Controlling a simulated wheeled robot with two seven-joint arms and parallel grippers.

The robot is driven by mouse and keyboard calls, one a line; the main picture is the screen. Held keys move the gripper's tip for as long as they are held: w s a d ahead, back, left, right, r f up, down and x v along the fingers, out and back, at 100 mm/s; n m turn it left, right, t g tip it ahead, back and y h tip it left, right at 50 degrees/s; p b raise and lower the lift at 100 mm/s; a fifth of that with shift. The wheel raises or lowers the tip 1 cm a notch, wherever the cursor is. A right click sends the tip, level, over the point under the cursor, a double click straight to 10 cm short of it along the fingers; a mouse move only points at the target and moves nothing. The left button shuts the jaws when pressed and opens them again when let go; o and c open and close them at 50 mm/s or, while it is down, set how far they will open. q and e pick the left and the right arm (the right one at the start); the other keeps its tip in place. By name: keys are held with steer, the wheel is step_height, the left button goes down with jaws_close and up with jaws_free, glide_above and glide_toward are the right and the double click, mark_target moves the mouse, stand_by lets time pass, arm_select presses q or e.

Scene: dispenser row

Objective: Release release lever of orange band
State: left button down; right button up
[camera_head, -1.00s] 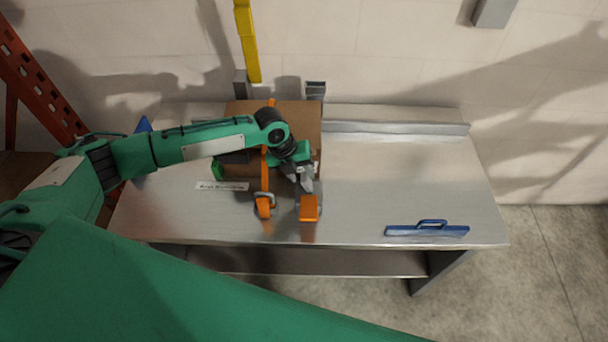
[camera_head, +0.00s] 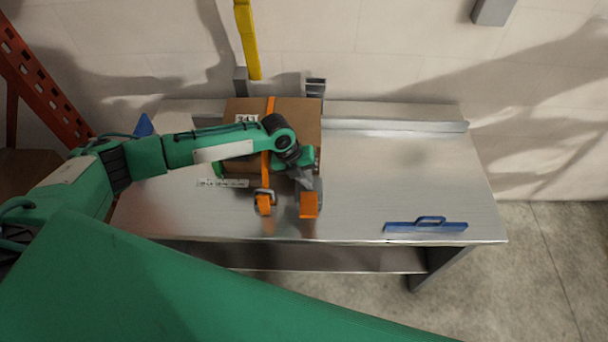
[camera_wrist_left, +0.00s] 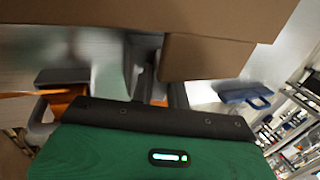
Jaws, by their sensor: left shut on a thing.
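An orange band (camera_head: 264,168) runs over a brown cardboard box (camera_head: 303,117) and down its front to a grey buckle with an orange end piece (camera_head: 264,205) on the table. An orange lever-like block (camera_head: 309,206) stands just right of the buckle. My left gripper (camera_head: 307,186) points down in front of the box and is shut on this block at its upper end. In the left wrist view, the fingers (camera_wrist_left: 156,82) are close together with a little orange between them, and the buckle (camera_wrist_left: 62,95) is to the left. The exact contact is hidden. My right gripper is out of view.
The metal table (camera_head: 400,175) is clear to the right, except for a blue handled tool (camera_head: 427,225) near the front edge. A raised metal rail (camera_head: 395,126) runs along the back. A yellow strip (camera_head: 247,40) hangs above the box. A small label (camera_head: 222,183) lies left of the band.

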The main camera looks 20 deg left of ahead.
arm_select(q)
steer(key=shift+d+r, duration=0.1)
steer(key=shift+w+d+r+g+y+p, duration=0.2)
steer(key=shift+d+g+y+p, duration=0.1)
steer(key=shift+y+p, duration=0.4)
steer(key=y, duration=0.1)
steer(key=d+y, duration=0.1)
steer(key=shift+w+g+y+p, duration=0.1)
steer(key=shift+g+y+p, duration=0.2)
steer(key=shift+p, duration=0.1)
steer(key=shift+w+d+y, duration=0.1)
steer(key=shift+d+y, duration=0.1)
steer(key=shift+y, duration=0.5)
steer(key=shift+w+d+f+g+y, duration=0.1)
steer(key=shift+d+g+y, duration=0.15)
steer(key=shift+y, duration=0.25)
steer(key=shift+d+f+g+y, duration=0.1)
steer(key=shift+g+y, duration=0.15)
steer(key=shift+y, duration=0.25)
steer(key=c, duration=1.4)
jaws_free()
steer(key=shift+o, duration=0.2)
steer(key=shift+d, duration=0.1)
